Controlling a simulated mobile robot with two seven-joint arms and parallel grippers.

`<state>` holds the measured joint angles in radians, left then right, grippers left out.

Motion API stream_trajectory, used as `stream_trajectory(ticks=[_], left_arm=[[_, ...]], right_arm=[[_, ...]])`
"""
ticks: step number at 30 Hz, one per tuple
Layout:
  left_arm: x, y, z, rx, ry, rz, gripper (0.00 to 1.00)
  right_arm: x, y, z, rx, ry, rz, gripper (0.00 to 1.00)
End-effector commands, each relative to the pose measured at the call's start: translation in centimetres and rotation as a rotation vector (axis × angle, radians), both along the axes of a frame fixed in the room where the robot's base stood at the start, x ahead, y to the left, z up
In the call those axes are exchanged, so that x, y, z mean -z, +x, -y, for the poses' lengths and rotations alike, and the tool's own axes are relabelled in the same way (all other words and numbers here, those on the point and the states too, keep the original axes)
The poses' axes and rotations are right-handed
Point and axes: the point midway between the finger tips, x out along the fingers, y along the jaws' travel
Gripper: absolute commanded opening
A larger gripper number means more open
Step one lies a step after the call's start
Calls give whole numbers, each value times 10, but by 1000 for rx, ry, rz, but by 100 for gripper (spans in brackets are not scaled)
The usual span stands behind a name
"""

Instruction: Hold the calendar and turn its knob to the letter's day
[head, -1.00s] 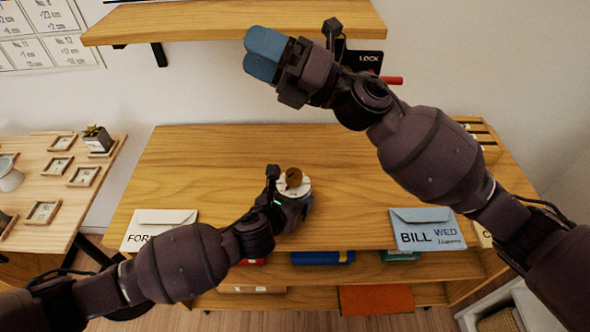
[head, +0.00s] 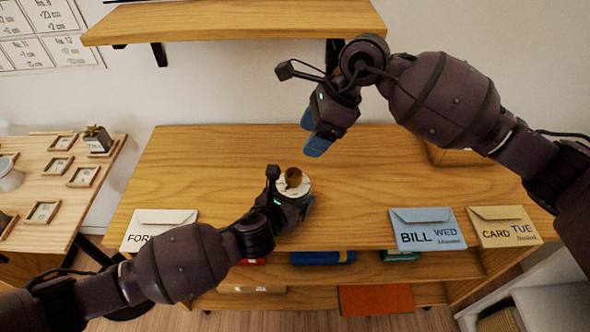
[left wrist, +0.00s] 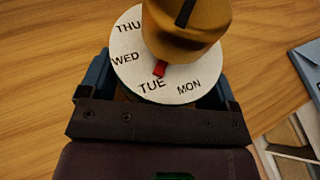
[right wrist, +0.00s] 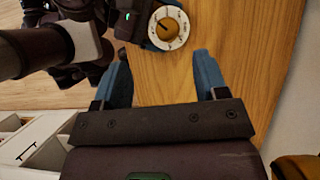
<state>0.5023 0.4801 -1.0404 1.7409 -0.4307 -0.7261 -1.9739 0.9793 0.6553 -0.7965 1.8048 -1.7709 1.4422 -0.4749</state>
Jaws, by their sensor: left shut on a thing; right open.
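The calendar (head: 304,188) is a round white day dial with a brass knob (head: 293,177) on top, on the wooden cabinet top. In the left wrist view the dial (left wrist: 185,90) shows THU, WED, TUE and MON; a red mark (left wrist: 160,68) at the foot of the knob (left wrist: 186,35) points to about TUE. My left gripper (head: 303,204) is shut on the calendar's body, low on its near side. My right gripper (head: 312,133) is open and empty, above and behind the calendar. Letters lie along the front: FOR-something (head: 160,218), partly hidden, BILL WED (head: 427,217) and CARD TUE (head: 504,212).
A wall shelf (head: 235,22) hangs over the back of the cabinet top (head: 210,160). A side table (head: 105,185) with small framed cards and a potted plant (head: 98,138) stands at the left. The cabinet top is clear on both sides of the calendar.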

Motion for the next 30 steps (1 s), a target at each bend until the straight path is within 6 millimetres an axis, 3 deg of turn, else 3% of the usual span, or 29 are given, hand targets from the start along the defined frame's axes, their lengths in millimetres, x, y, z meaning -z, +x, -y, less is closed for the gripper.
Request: stream_trajectory(ticks=[7,24,30], left_arm=[[-1,0,0,0,0,1,46],[-1,0,0,0,0,1,46],[-1,0,0,0,0,1,46]], right_arm=[[10,6,10,1,-81,24,66],[92,4,-25,0,-76,22,66],[110,4,-32,2,-76,23,66]])
